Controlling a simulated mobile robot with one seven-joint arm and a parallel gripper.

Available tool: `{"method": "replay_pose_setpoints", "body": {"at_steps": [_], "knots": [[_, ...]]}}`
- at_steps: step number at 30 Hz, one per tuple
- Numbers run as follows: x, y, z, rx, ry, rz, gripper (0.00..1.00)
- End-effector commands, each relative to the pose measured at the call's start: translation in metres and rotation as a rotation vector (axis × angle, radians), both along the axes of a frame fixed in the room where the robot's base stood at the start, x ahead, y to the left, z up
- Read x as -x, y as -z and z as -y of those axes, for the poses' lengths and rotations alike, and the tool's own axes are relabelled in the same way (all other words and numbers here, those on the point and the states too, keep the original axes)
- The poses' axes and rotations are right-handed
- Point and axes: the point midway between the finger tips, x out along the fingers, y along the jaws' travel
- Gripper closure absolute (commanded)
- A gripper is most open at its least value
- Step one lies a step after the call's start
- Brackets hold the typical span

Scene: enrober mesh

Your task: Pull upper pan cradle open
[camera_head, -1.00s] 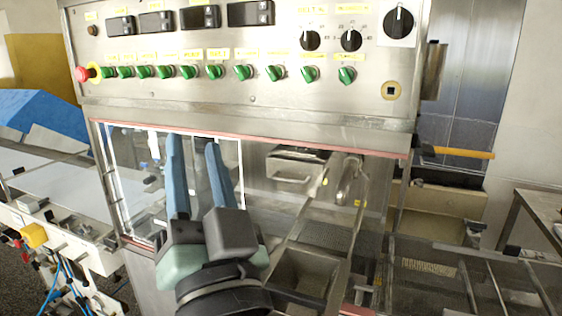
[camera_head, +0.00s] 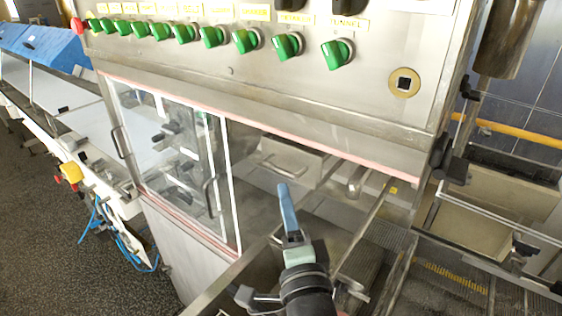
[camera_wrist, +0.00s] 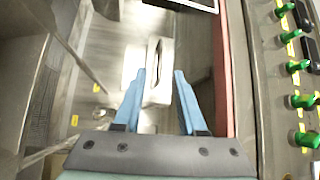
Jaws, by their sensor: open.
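The upper pan cradle (camera_head: 303,166) is a steel box with a bar handle on its front, inside the machine beneath the long control panel. In the wrist view the cradle (camera_wrist: 160,92) lies straight ahead, with its handle (camera_wrist: 157,58) between the lines of the two fingers. My gripper (camera_head: 284,188) has blue fingers and points up toward the cradle; its fingers overlap in the head view. In the wrist view my gripper (camera_wrist: 160,74) is open with nothing held. The fingertips look short of the handle, though the exact distance is hard to tell.
A clear-windowed door (camera_head: 185,165) with a handle stands left of the opening. The control panel (camera_head: 300,75) with green knobs overhangs above, with a reddish strip (camera_head: 270,135) on its lower edge. Mesh conveyor (camera_head: 440,280) and rails lie at lower right.

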Motion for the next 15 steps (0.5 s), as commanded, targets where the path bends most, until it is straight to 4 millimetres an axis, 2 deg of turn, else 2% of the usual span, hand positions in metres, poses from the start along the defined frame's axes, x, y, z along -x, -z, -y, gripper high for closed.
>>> {"method": "replay_pose_setpoints", "body": {"at_steps": [1,9,15], "knots": [[-0.010,-0.006,-0.002,0.001,-0.002,0.001,0.60],[-0.057,-0.011,-0.011,0.004,-0.002,0.001,0.60],[-0.081,-0.012,-0.014,0.003,-0.001,0.002,0.60]]}}
